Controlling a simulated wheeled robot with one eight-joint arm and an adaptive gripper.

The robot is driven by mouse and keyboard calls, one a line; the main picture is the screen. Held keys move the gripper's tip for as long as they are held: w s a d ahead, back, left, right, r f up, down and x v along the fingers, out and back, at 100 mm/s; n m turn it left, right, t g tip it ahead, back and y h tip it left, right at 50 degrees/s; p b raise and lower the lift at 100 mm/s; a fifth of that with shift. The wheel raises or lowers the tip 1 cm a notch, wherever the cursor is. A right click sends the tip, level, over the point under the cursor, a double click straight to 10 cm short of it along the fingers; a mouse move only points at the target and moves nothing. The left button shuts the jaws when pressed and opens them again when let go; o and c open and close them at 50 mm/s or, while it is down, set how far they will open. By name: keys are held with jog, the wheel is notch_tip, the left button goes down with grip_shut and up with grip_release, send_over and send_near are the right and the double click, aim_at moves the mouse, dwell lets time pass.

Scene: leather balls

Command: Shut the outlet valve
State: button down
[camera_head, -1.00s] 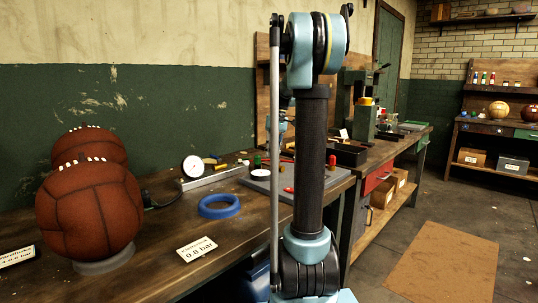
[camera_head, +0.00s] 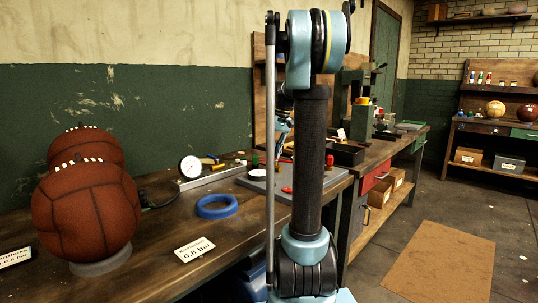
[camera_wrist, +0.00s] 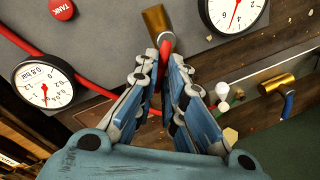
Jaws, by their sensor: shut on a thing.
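In the wrist view my gripper (camera_wrist: 165,58) is shut on a red lever (camera_wrist: 166,43) that joins a brass valve body (camera_wrist: 156,18) on the grey plate. The lever's lower part is hidden between the fingers. A second brass valve body (camera_wrist: 277,83) with a blue lever (camera_wrist: 288,104) lies to the right, apart from the fingers. I cannot tell from any label which is the outlet valve. In the head view my arm hides the gripper's tips and most of the valve area on the grey plate (camera_head: 262,186).
Dial gauges sit left (camera_wrist: 44,84) and right (camera_wrist: 236,10) of the gripper. A red hose (camera_wrist: 60,68) crosses the plate near a red TANK knob (camera_wrist: 61,9). A blue ring (camera_head: 217,206) and leather balls (camera_head: 86,208) are on the bench (camera_head: 150,275). Floor at right is mostly clear.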

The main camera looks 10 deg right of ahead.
jog(key=m, duration=0.2)
jog(key=d+m, duration=0.1)
jog(key=m, duration=0.1)
jog(key=s+m+t, duration=0.1)
jog(key=m, duration=0.1)
jog(key=shift+d+m, duration=0.3)
jog(key=shift+d, duration=0.1)
jog(key=m, duration=0.3)
jog(key=s+m+t, duration=0.1)
jog(key=shift+d+m+h, duration=0.3)
jog(key=shift+d+h, duration=0.1)
jog(key=c, duration=1.7)
grip_release()
jog(key=shift+r, duration=0.1)
jog(key=r, duration=0.3)
jog(key=s+d+r, duration=0.1)
jog(key=r, duration=0.7)
jog(key=shift+s+d+r, duration=0.2)
jog(key=shift+s, duration=0.2)
